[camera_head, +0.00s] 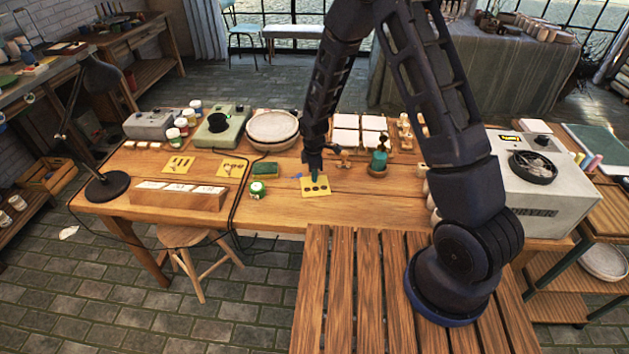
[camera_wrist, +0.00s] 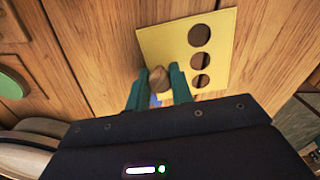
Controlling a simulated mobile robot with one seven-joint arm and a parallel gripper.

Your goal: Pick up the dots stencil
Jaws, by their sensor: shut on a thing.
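The dots stencil (camera_head: 322,193) is a yellow plate with a row of three round holes, near the front edge of the wooden table. My gripper (camera_head: 314,172) reaches down over its upper edge. In the wrist view my gripper (camera_wrist: 159,90) has its two teal fingers shut on the wooden knob near one side of the dots stencil (camera_wrist: 225,45). The holes lie beside the fingers, and table wood shows through them. I cannot tell whether the stencil rests on the table or is slightly raised.
Two other yellow stencils (camera_head: 179,164) (camera_head: 231,168) lie farther left. Bare table (camera_head: 375,205) lies right of the stencil.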

